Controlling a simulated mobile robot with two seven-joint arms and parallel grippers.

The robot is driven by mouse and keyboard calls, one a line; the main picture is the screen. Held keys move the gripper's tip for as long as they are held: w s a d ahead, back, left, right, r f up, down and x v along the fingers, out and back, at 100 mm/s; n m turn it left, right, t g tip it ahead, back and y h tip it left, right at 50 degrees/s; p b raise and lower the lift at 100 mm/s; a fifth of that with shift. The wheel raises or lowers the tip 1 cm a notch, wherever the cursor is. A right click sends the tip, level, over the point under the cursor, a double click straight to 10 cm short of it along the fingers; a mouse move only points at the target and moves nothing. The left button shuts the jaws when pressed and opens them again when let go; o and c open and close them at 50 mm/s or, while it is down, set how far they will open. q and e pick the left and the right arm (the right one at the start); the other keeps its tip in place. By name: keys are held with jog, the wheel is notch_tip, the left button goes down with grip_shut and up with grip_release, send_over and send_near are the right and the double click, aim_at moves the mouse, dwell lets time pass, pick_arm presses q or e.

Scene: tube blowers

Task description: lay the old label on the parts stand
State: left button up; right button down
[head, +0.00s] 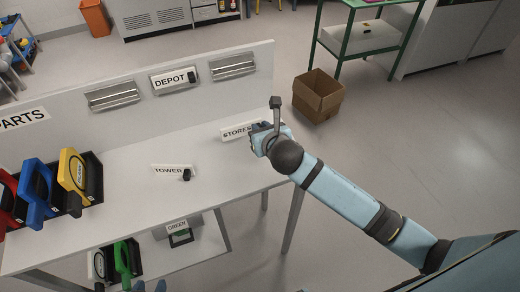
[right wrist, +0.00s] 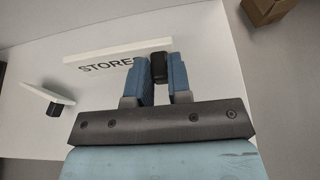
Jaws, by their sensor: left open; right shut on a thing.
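My right gripper (head: 262,134) is shut on the black knob (right wrist: 158,68) of a white label reading STORES (head: 236,131). The label also shows in the right wrist view (right wrist: 105,55), just beyond the fingertips. A white label reading TOWER (head: 170,170), with a black knob, lies on the white stand top (head: 130,200). A label reading DEPOT (head: 172,78) sits on the back panel between two silver holders (head: 113,95) (head: 233,66). Which label is the old one is not shown.
A PARTS sign (head: 22,117) is at the left, above red, blue and yellow handled items in black holders (head: 92,178). A lower shelf (head: 180,255) carries a GREEN sign and green item. A cardboard box (head: 318,97) stands on the floor. The stand top's middle is mostly clear.

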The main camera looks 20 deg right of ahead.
notch_tip(320, 180, down, 8)
jog(key=shift+r+b, duration=0.1)
jog(key=shift+b, duration=0.4)
jog(key=c, duration=1.1)
grip_release()
jog(key=shift+o, duration=0.2)
